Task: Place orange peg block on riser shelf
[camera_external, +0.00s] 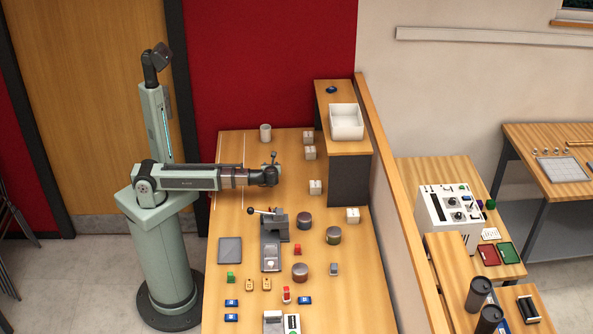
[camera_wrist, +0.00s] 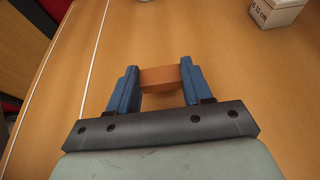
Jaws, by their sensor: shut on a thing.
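The orange peg block (camera_wrist: 160,78) is between the two blue fingers of my gripper (camera_wrist: 160,70) in the wrist view. The fingers press on its two ends, and the wood table shows beyond it. In the external view my gripper (camera_external: 273,158) is over the back part of the table, left of the riser shelf; the block is too small to make out there. The riser shelf (camera_external: 322,101) has a wood top and dark grey sides and stands at the table's back right. My gripper is apart from it.
On the shelf top are a white bin (camera_external: 346,122) and a blue item (camera_external: 331,89). Several white marked blocks (camera_external: 310,153) stand near the shelf. A grey cup (camera_external: 265,132) is behind my gripper. A lever press (camera_external: 271,245), jars and small coloured blocks fill the nearer table.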

